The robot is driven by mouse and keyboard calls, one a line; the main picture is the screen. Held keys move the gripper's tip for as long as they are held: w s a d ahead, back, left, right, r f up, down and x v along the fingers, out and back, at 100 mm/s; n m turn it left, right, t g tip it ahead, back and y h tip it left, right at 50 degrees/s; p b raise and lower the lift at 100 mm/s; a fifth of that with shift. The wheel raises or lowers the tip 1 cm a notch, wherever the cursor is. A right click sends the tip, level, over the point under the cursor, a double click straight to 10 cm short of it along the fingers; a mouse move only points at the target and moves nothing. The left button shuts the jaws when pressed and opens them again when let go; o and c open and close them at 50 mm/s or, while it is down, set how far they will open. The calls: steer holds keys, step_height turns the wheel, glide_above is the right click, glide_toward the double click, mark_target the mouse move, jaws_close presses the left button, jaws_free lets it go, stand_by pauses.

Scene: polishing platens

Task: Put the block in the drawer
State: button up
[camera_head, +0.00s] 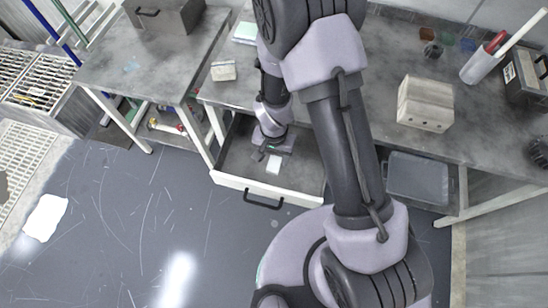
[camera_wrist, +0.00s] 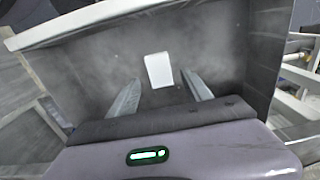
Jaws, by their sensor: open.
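A small white block (camera_head: 273,165) lies on the floor of the open drawer (camera_head: 262,190). In the wrist view the block (camera_wrist: 158,70) lies flat on the dark drawer floor, just beyond and between the fingertips as seen, with space to each finger. My gripper (camera_head: 268,154) reaches down into the drawer, behind the block in the head view. In the wrist view both fingers of my gripper (camera_wrist: 165,80) are spread apart with nothing between them. Whether the fingertips touch the drawer floor I cannot tell.
The drawer's white front with a black handle (camera_head: 263,204) is pulled out below the grey bench (camera_head: 380,75). A large pale block (camera_head: 425,104) and a small beige box (camera_head: 223,71) sit on the bench. A dark bin (camera_head: 418,178) stands below right.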

step_height(320, 180, up, 8)
steer(key=p, duration=0.3)
step_height(320, 180, up, 7)
glide_above(274, 164)
steer(key=w+d, duration=0.1)
steer(key=w, duration=0.1)
steer(key=s+d+r+t+y, duration=0.1)
steer(key=s+d+r+t, duration=0.15)
steer(key=r, duration=1.05)
steer(key=s+d+r+t+y, duration=0.1)
steer(key=s+d+r+t, duration=0.2)
steer(key=s+r, duration=0.8)
steer(key=shift+d+r, duration=0.2)
steer(key=shift+r, duration=0.6)
steer(key=shift+a, duration=0.1)
